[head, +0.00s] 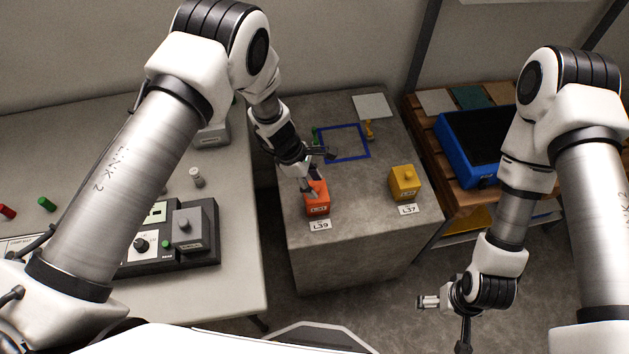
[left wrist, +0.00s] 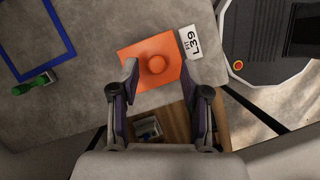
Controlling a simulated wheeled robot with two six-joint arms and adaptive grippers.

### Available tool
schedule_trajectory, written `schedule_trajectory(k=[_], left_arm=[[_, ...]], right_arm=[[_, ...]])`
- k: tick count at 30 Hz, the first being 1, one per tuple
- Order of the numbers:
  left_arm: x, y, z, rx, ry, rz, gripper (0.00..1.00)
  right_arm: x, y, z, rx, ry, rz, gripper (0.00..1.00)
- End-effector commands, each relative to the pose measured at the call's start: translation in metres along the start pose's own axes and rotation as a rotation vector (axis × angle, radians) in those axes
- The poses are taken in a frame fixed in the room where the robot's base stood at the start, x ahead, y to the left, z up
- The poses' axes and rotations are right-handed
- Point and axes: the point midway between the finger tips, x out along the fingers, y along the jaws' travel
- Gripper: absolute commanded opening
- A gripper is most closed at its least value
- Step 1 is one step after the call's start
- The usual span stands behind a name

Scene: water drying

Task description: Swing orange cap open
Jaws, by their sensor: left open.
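The orange cap (head: 318,198) is a small orange box beside the L39 label on the grey stone block. In the left wrist view the orange cap (left wrist: 150,47) shows from above, with a round orange knob (left wrist: 155,64) on it. My left gripper (head: 309,188) is over the orange cap, and its open fingers (left wrist: 158,70) stand on either side of the knob in the left wrist view. I cannot tell whether they touch it. The left gripper hides part of the cap in the head view. My right gripper (head: 428,302) is low at the right, away from the block.
A yellow box (head: 405,182) with label L37 stands right of the orange cap. A control panel (head: 187,256) is on the left table; a blue tray (head: 452,150) is right.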

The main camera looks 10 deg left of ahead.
Motion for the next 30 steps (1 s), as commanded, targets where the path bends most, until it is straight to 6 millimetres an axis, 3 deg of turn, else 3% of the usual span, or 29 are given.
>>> schedule_trajectory(k=[4, 11, 13, 15, 16, 30], left_arm=[[0.017, 0.0, 0.0, -0.001, 0.0, 0.0, 0.46], [0.02, 0.001, 0.0, 0.0, 0.0, 0.001, 0.46], [0.02, 0.0, 0.0, 0.0, 0.0, 0.001, 0.28], [0.02, 0.0, 0.0, 0.0, 0.0, 0.001, 0.04], [0.02, 0.0, 0.0, 0.0, 0.001, 0.001, 0.0], [0.019, 0.006, -0.003, -0.018, -0.02, -0.043, 0.0]], right_arm=[[-0.003, 0.0, -0.001, 0.0, 0.001, 0.0, 1.0], [-0.002, 0.0, -0.001, 0.0, 0.001, 0.0, 1.0], [-0.002, 0.0, 0.0, 0.0, 0.001, 0.0, 1.0], [-0.002, 0.0, 0.0, 0.0, 0.001, 0.0, 1.0], [-0.002, 0.0, 0.0, 0.0, 0.001, 0.0, 1.0], [0.011, 0.0, -0.001, 0.0, 0.001, 0.0, 1.0]])
